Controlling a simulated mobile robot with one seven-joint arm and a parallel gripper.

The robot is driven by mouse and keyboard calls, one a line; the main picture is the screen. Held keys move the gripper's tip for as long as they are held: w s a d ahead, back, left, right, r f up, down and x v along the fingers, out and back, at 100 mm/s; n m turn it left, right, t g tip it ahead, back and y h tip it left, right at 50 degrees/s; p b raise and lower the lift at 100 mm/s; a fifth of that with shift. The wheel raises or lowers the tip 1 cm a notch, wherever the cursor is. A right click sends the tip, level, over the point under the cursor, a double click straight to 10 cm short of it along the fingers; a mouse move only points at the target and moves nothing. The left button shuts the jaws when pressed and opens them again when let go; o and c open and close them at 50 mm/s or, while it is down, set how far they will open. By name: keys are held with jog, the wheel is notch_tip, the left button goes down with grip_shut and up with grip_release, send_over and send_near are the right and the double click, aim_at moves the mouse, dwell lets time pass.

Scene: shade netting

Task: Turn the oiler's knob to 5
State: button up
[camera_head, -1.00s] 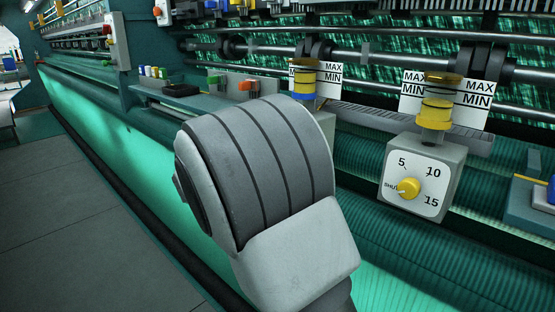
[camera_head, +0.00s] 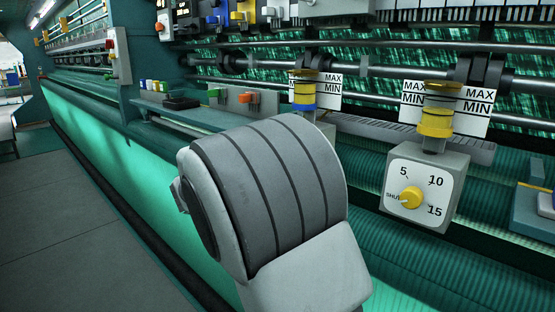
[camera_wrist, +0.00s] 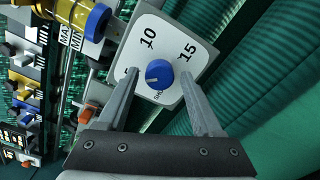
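In the wrist view, an oiler's square white dial plate (camera_wrist: 172,44) has a blue knob (camera_wrist: 159,74) and the marks 5, 10, 15 and SHUT. My gripper (camera_wrist: 160,73) is open, with one finger on each side of the knob. The left finger partly covers the 5. A pale mark on the knob points to the lower left; I cannot tell which mark it meets. Finger contact is unclear. In the head view, this blue-banded oiler (camera_head: 304,96) is mostly hidden behind my arm. A second oiler (camera_head: 434,170) with a yellow knob (camera_head: 411,197) points at SHUT.
MIN/MAX cards (camera_head: 470,104) stand behind the oilers. A control panel with green and orange switches (camera_head: 248,97) lies left of them. Steel rollers and green netting run across the machine. The grey floor (camera_head: 80,210) at left is clear.

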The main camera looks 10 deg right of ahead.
jog(key=shift+o, duration=0.3)
jog(key=p+v, duration=0.3)
jog(key=v, duration=1.4)
jog(key=shift+s+a, duration=0.15)
jog(key=s+d+f+m+g+y, duration=0.25)
jog(key=s+d+g, duration=0.2)
jog(key=d, duration=0.35)
jog(key=s+d+f+m+g+y, duration=0.1)
jog(key=s+d+m+g+y, duration=0.2)
jog(key=s+d, duration=0.4)
jog(key=s+f+m+t+y, duration=0.3)
jog(key=s+m+y, duration=0.5)
jog(key=s, duration=0.5)
notch_tip(320, 180, up, 17)
jog(key=n+y+p, duration=0.1)
jog(key=p, duration=1.6)
jog(key=shift+d, duration=0.2)
